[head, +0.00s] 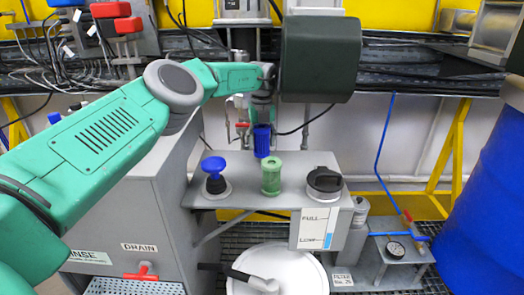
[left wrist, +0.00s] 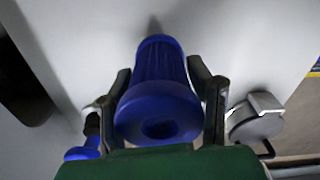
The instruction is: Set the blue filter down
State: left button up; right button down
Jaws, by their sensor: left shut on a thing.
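The blue filter (head: 262,140) is ribbed and upright in the head view, at the back edge of the grey shelf (head: 240,196). It also fills the middle of the left wrist view (left wrist: 158,85), with its round, hollowed end facing the camera. My left gripper (head: 263,112) is shut on it, with one dark finger on each side (left wrist: 165,88). The filter's lower end lies close to a pale grey surface; I cannot tell whether it touches. A green filter (head: 271,176) stands upright on the shelf, in front of the blue one. My right gripper is not in view.
A blue-knobbed plunger (head: 214,178) stands left on the shelf, a black cap (head: 324,181) right. A level gauge (head: 316,229) hangs at the front. A white round lid (head: 295,268) lies below. A blue drum (head: 490,190) stands at the right. Free shelf room is small.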

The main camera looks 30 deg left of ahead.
aim_at(263, 127)
pick_arm(q)
jog(key=f, duration=0.3)
jog(key=shift+a, duration=0.35)
jog(key=shift+s+d+f, duration=0.1)
jog(key=shift+d+f, duration=0.05)
jog(key=shift+d, duration=0.05)
jog(key=shift+d+r, duration=0.2)
jog(key=shift+d, duration=0.3)
jog(key=shift+d+f, duration=0.15)
jog(key=o, duration=1.3)
jog(key=shift+c, duration=0.2)
jog(key=shift+a+f, duration=0.1)
jog(key=shift+a, duration=0.6)
jog(key=r, duration=0.5)
jog(key=d+r, duration=0.1)
jog(key=r, duration=0.1)
jog(key=shift+r, duration=0.45)
jog(key=shift+a, duration=0.45)
jog(key=shift+d, duration=0.3)
jog(key=shift+d, duration=0.1)
